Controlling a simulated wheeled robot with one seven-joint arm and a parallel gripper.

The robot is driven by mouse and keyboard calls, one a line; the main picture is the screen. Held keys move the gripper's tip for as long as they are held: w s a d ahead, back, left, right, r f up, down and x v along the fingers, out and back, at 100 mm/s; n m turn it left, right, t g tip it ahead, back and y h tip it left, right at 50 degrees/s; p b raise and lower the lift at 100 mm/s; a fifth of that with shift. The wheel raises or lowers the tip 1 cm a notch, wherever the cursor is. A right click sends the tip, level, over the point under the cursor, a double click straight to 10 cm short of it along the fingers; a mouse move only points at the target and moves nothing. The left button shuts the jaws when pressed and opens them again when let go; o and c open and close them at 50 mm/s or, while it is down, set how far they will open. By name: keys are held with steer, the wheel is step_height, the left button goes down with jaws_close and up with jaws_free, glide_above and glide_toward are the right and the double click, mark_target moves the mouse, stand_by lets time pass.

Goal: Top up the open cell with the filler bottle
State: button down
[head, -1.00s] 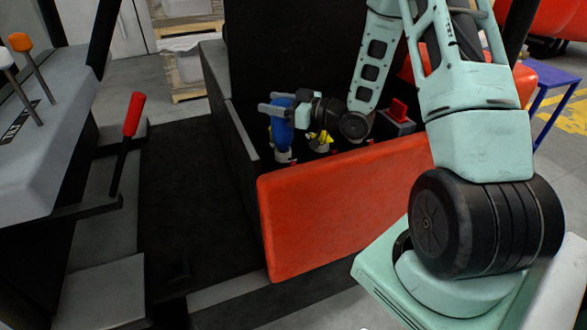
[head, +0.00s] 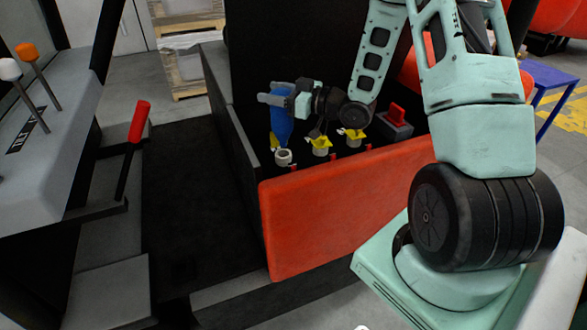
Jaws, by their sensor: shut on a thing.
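My gripper (head: 271,93) is shut on the blue filler bottle (head: 283,128) at the left end of the battery compartment. The bottle is held upright with its narrow end down, just above the white neck of the open cell (head: 283,157). I cannot tell whether the tip touches or enters the neck. A yellow cap (head: 274,142) stands up beside that neck, partly behind the bottle. Further right are two more white necks with yellow caps, the middle one (head: 320,144) and the right one (head: 353,137).
A red panel (head: 345,205) closes off the compartment's front, and a dark wall rises behind it. A grey box with a red connector (head: 396,117) sits at the right. A red-handled lever (head: 138,122) and a grey console (head: 45,130) stand at the left.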

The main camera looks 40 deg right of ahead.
steer(key=shift+r+p, duration=3.55)
steer(key=shift+r, duration=1.65)
